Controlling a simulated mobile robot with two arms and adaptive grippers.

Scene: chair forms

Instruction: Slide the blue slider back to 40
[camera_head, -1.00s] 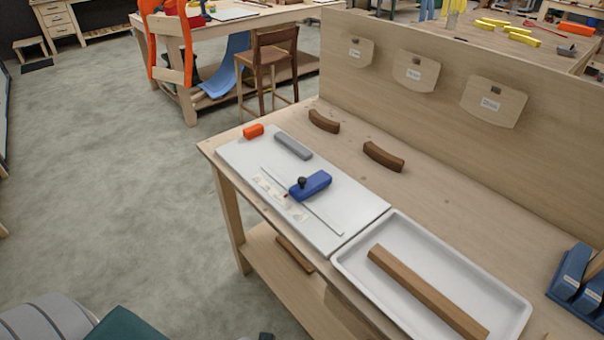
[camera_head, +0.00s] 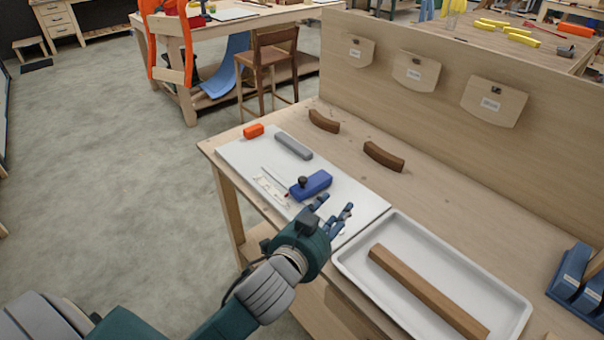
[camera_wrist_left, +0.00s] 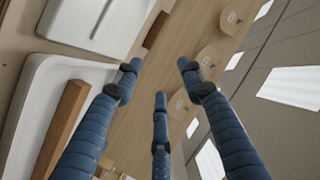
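The blue slider (camera_head: 313,184) with its dark knob (camera_head: 302,182) sits across the slotted line on the white board (camera_head: 352,199), about midway along the board. The printed scale (camera_head: 270,190) beside the line is partly visible; its numbers are too small to read. My left gripper (camera_head: 334,209) is open and empty, just right of and nearer than the slider, over the board's near end and apart from the slider. In the left wrist view its blue fingers (camera_wrist_left: 158,85) are spread with nothing between them. My right gripper is not in view.
A white tray (camera_head: 518,313) holding a wooden bar (camera_head: 425,290) lies close to the board. A grey bar (camera_head: 293,146) and an orange block (camera_head: 253,131) are at the board's far end. Curved brown pieces (camera_head: 384,157) lie near the upright wooden panel (camera_head: 450,70).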

